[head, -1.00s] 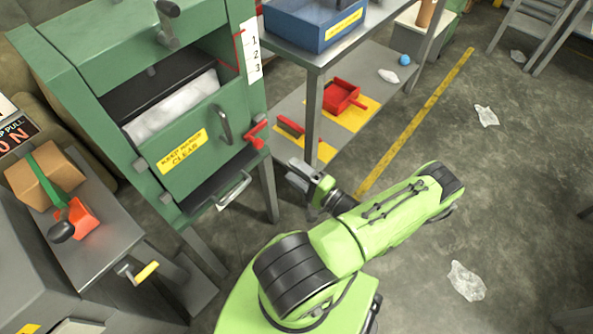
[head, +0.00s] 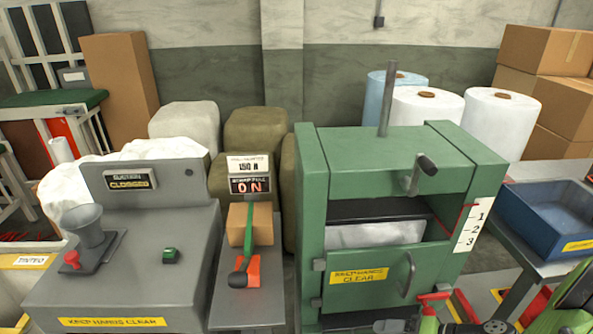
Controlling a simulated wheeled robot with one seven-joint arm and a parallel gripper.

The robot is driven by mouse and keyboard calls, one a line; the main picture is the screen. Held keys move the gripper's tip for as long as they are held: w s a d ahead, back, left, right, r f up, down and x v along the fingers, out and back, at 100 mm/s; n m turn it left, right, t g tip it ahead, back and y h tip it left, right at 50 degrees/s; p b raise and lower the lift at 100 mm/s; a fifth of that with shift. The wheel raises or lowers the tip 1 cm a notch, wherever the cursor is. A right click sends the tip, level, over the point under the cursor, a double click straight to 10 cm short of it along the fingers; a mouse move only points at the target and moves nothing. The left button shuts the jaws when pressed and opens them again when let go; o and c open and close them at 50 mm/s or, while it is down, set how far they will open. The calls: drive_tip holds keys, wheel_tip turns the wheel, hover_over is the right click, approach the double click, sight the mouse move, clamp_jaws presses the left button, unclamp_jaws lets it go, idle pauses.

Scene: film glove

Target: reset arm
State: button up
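Part of my green arm (head: 572,298) shows in the lower right corner of the head view. My gripper (head: 425,324) is only partly in view at the bottom edge, in front of the green press (head: 385,155), just below its red lever (head: 436,297). Its fingers are mostly cut off by the frame, so whether it is open or shut cannot be seen. Nothing held can be made out. The press door has a loop handle and a yellow label, and pale material shows in the opening above it.
A grey machine (head: 130,275) with a funnel stands at the left. A blue bin (head: 560,215) sits on the bench at right. White rolls (head: 425,112) and boxes (head: 570,105) stand behind.

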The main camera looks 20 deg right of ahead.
drive_tip(key=s+a+r+n+g+h, duration=0.1)
drive_tip(key=s+a+r+n+h, duration=0.3)
drive_tip(key=a+r, duration=0.5)
drive_tip(key=s+a+r+n+g+h, duration=0.25)
drive_tip(key=a+r+n+h, duration=0.35)
drive_tip(key=r, duration=0.5)
wheel_tip(320, 180, up, 13)
drive_tip(key=s+a+m+y+p, duration=0.1)
drive_tip(key=y+p, duration=0.1)
drive_tip(key=p, duration=1)
drive_tip(key=shift+a+t+p, duration=0.15)
drive_tip(key=shift+t+p, duration=0.25)
drive_tip(key=shift+t, duration=0.05)
